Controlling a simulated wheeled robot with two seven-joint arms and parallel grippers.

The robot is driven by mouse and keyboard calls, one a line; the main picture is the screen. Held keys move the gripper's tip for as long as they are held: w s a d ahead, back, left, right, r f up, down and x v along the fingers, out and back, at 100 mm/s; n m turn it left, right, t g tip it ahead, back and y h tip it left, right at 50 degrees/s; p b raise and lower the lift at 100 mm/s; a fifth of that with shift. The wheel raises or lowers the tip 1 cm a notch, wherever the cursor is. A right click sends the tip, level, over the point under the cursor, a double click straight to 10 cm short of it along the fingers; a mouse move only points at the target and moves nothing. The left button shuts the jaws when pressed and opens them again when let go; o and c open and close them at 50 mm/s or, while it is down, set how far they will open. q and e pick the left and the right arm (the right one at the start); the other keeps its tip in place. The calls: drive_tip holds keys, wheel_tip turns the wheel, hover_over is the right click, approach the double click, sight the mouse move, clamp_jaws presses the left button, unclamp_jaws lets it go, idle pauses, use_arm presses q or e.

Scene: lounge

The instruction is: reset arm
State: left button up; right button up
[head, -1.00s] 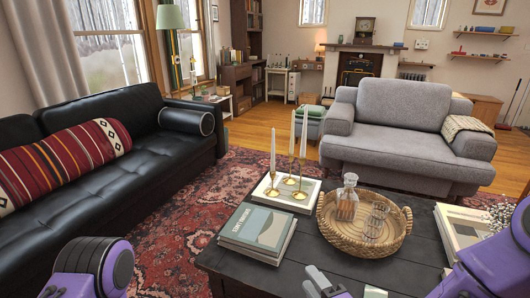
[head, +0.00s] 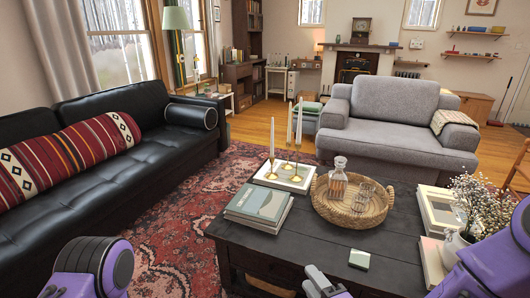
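My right gripper (head: 318,280) shows at the bottom edge, just in front of the near edge of the dark coffee table (head: 300,240). Its grey fingers are only partly in view, and I cannot tell whether they are open or shut. Nothing shows held in it. My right arm (head: 495,262) is purple and comes in from the bottom right corner. My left arm (head: 95,265) shows as a purple and dark joint at the bottom left. Its gripper is out of view.
The table bears books (head: 258,205), candlesticks (head: 297,168), a wicker tray (head: 370,215) with decanter and glasses, a small pale green box (head: 359,260), and a flower vase (head: 455,243). A black sofa (head: 110,165) stands left, a grey armchair (head: 390,120) behind. Rug (head: 185,235) lies between.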

use_arm(q)
wheel_tip(320, 180, down, 26)
drive_tip(key=s+b, duration=0.1)
drive_tip(key=b, duration=2.6)
use_arm(e)
drive_tip(key=s+d+f+n+g+h, duration=0.35)
drive_tip(key=s+d+f, duration=0.4)
drive_tip(key=f, duration=0.95)
drive_tip(key=s+d+f+n+g+h, duration=0.25)
drive_tip(key=s+d+f+g, duration=0.25)
drive_tip(key=s+f, duration=0.9)
drive_tip(key=s+d+f+n+g+h, duration=0.35)
drive_tip(key=s+d+f, duration=0.2)
drive_tip(key=f, duration=1.55)
use_arm(q)
wheel_tip(320, 180, up, 38)
drive_tip(key=w+p, duration=0.1)
drive_tip(key=p, duration=3.8)
drive_tip(key=shift+r, duration=0.15)
use_arm(e)
wheel_tip(320, 180, up, 39)
drive_tip(key=w+d+m, duration=0.1)
drive_tip(key=w, duration=0.1)
drive_tip(key=shift+f, duration=0.15)
use_arm(q)
drive_tip(key=shift+w, duration=0.15)
use_arm(e)
drive_tip(key=shift+m, duration=0.25)
